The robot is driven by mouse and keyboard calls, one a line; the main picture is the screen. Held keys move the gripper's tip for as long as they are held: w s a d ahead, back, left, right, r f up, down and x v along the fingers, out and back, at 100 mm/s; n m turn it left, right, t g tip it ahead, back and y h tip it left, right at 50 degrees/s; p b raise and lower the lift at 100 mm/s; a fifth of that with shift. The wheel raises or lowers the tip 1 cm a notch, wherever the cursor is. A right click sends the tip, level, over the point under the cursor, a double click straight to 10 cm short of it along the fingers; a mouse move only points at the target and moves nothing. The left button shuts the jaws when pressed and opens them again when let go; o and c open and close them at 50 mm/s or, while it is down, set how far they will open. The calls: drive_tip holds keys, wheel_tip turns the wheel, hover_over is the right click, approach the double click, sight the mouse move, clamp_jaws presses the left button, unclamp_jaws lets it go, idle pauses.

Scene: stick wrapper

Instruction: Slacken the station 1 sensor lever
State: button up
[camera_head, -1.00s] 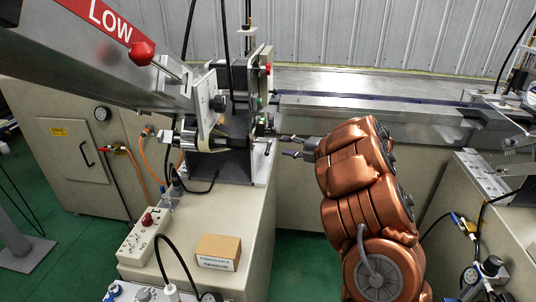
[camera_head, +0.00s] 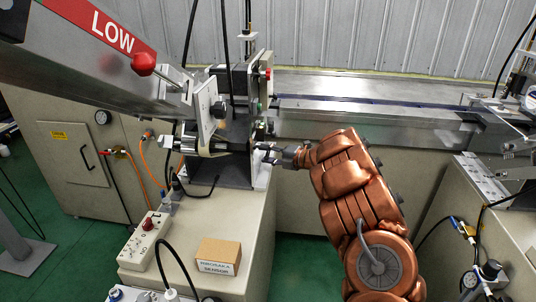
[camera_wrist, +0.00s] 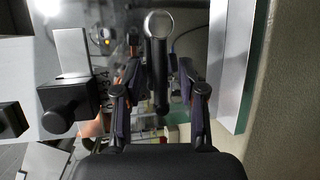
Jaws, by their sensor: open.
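My gripper (camera_head: 268,152) is at the right side of the station's grey metal stand, its jaws close to the hardware there. In the wrist view my gripper (camera_wrist: 160,72) is open, one finger on each side. A dark lever-like part (camera_wrist: 158,75) with a round silver end shows between the fingers. It looks like the sensor lever, but I cannot tell for sure. I cannot see contact between it and either finger. In the head view the lever is too small to make out by the jaws.
Black knobs (camera_wrist: 68,110) stand left of the fingers, and a metal rail (camera_wrist: 235,60) runs on the right. A cardboard box (camera_head: 219,256) and a white switch box (camera_head: 145,241) sit on the cabinet top. A red ball handle (camera_head: 143,63) is at upper left.

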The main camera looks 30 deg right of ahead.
clamp_jaws()
idle(0.3)
idle(0.4)
